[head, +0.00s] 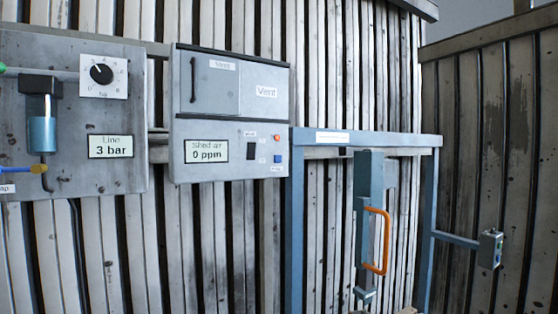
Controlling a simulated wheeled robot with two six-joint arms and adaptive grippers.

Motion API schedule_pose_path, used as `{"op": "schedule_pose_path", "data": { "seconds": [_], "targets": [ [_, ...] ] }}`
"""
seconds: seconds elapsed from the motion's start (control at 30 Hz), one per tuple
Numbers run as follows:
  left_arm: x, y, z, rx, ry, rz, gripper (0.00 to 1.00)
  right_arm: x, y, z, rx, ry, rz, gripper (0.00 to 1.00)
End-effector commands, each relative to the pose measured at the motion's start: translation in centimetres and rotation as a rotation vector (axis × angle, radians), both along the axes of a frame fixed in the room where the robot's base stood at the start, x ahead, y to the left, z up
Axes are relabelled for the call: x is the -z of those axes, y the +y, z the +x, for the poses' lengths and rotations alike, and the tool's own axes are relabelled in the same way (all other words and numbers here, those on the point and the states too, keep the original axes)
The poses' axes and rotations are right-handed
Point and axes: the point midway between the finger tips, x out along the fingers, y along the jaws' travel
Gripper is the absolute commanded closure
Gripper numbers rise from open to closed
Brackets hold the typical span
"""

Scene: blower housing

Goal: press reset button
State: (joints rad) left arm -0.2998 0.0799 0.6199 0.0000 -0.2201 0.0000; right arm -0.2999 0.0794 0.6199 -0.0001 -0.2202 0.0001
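A grey control box (230,115) hangs on the slatted wall, left of centre. Its lower face has a display (206,150) reading "Shed air 0 ppm", a black switch (250,151), a small orange round part (277,138) and a blue square button (278,159). A small label sits under the blue button, too small to read, so I cannot tell if this is the reset button. A small grey box (490,249) with a few coloured buttons is on a blue arm at the right. Neither of my grippers is in view.
A grey panel (120,160) at the left carries a dial (102,76), a "Line 3 bar" display (111,146) and a blue-bowled filter (41,128). A blue frame (294,230) stands right of centre, with an orange handle (386,240) on a blue upright inside it.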

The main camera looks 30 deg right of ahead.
Motion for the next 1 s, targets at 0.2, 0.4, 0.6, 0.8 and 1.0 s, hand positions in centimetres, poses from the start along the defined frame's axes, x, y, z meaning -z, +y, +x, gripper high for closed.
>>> {"op": "schedule_pose_path", "data": {
  "seconds": [0.2, 0.4, 0.6, 0.8, 1.0],
  "targets": [
    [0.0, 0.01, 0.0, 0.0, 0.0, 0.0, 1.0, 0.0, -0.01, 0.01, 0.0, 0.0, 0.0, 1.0],
    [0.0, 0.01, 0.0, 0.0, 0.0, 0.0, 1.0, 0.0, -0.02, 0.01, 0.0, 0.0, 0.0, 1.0],
    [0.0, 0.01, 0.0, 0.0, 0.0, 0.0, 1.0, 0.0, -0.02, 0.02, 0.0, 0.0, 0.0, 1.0],
    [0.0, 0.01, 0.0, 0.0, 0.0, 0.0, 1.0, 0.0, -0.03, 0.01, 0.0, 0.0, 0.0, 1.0],
    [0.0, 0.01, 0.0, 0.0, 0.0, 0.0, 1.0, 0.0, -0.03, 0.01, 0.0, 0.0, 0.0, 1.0]
  ]
}}
